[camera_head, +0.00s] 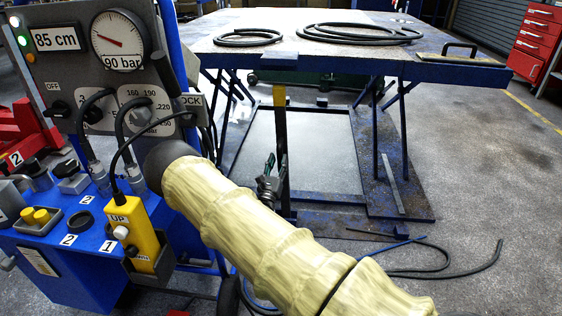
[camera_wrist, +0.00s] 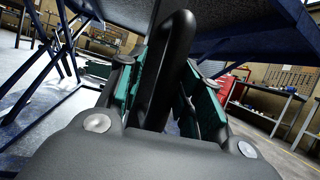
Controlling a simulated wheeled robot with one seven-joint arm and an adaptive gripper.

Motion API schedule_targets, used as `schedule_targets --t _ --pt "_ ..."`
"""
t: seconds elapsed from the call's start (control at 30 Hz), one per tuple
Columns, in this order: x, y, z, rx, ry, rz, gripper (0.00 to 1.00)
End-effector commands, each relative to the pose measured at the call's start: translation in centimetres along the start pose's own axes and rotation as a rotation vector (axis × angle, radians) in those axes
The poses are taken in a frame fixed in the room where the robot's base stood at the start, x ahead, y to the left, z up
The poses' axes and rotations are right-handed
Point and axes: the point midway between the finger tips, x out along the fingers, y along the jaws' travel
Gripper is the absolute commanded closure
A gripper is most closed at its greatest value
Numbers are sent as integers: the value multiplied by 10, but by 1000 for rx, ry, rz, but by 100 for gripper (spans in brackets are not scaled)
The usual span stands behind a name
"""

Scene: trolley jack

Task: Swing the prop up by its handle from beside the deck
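A dark upright bar with a yellow top, which looks like the prop (camera_head: 280,97), stands at the front edge of the blue lift deck (camera_head: 330,62). My gripper (camera_head: 268,178) is low beside this bar, below the deck, at the far end of my pale-sleeved arm. In the wrist view a thick black looped handle (camera_wrist: 178,45) rises between the green-padded fingers of my gripper (camera_wrist: 165,95). The fingers lie on both sides of it; whether both pads touch it is not clear. The handle's lower end is hidden behind the gripper body.
A control console (camera_head: 100,85) with a gauge and a yellow pendant (camera_head: 145,240) stands close on the left. Coiled hoses (camera_head: 360,33) lie on the deck. Loose hoses (camera_head: 440,272) lie on the floor at right. A red tool cabinet (camera_head: 535,40) stands far right. Floor at right is mostly clear.

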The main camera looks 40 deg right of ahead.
Motion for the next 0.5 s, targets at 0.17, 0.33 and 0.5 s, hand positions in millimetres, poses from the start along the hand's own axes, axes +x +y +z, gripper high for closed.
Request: schedule_targets --t 0.17,0.33,0.5 --pt "1 -2 -1 1 0 -2 57" --pt "3 -5 0 0 -2 -6 57" --pt "6 -5 7 1 -5 -7 57"
